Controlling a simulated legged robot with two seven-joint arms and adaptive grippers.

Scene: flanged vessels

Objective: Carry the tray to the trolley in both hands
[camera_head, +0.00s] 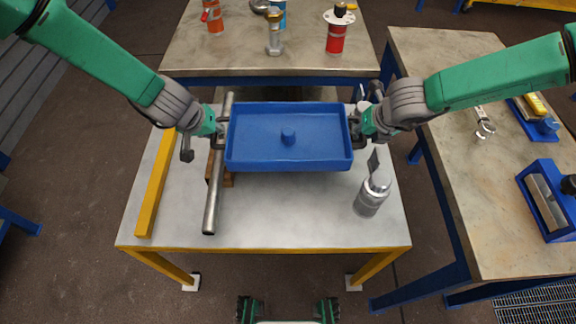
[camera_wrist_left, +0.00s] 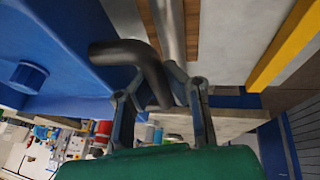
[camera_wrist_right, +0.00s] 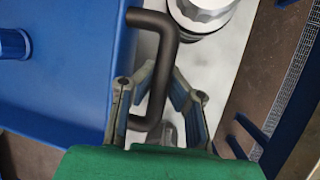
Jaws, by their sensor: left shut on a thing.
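The blue tray (camera_head: 290,160), a shallow box with a round knob (camera_head: 288,136) in its middle, is over the far part of a pale, yellow-framed table (camera_head: 290,220). I cannot tell whether it rests on something. My left gripper (camera_head: 218,134) is shut on the dark bent handle (camera_wrist_left: 135,52) at the tray's left end. My right gripper (camera_head: 359,125) is at the right end. In the right wrist view its fingers stand apart on either side of the other dark handle (camera_wrist_right: 160,70). I cannot tell which piece of furniture is the trolley.
A metal rod (camera_head: 213,190) lies left of the tray, with a yellow bar (camera_head: 155,185) beyond it. A silver canister (camera_head: 372,193) stands close to the tray's right front corner. A back table (camera_head: 300,60) and a right table (camera_head: 470,170) hold parts. The pale table's front is clear.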

